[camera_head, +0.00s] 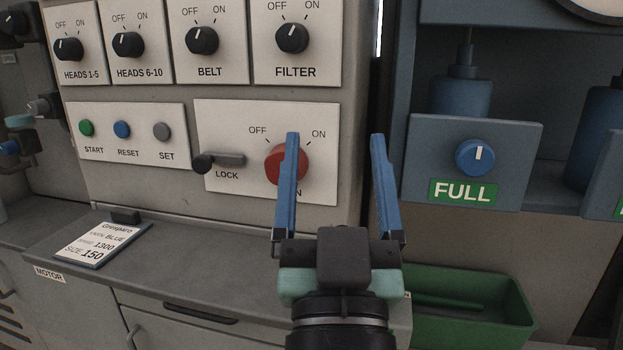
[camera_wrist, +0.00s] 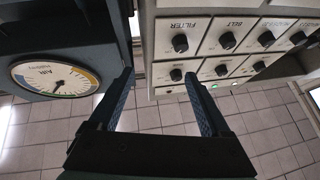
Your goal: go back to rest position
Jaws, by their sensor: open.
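My gripper (camera_head: 336,190) is open and empty in the head view. Its two blue fingers point up in front of the control panel. The left finger covers part of the red main switch (camera_head: 272,166), and the right finger stands before the gap between the panel and the blue cabinet. My gripper also shows in the wrist view (camera_wrist: 160,90), its fingers spread with floor tiles between them. I cannot tell how far the fingertips are from the panel.
The control panel (camera_head: 348,120) carries several black knobs, a lock lever (camera_head: 222,161) and small buttons. A blue cabinet with a FULL knob (camera_head: 475,157) stands to the right. A green bin (camera_head: 470,320) is below it. A grey ledge (camera_head: 190,265) holds a card (camera_head: 103,243). The wrist view shows an air gauge (camera_wrist: 55,78).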

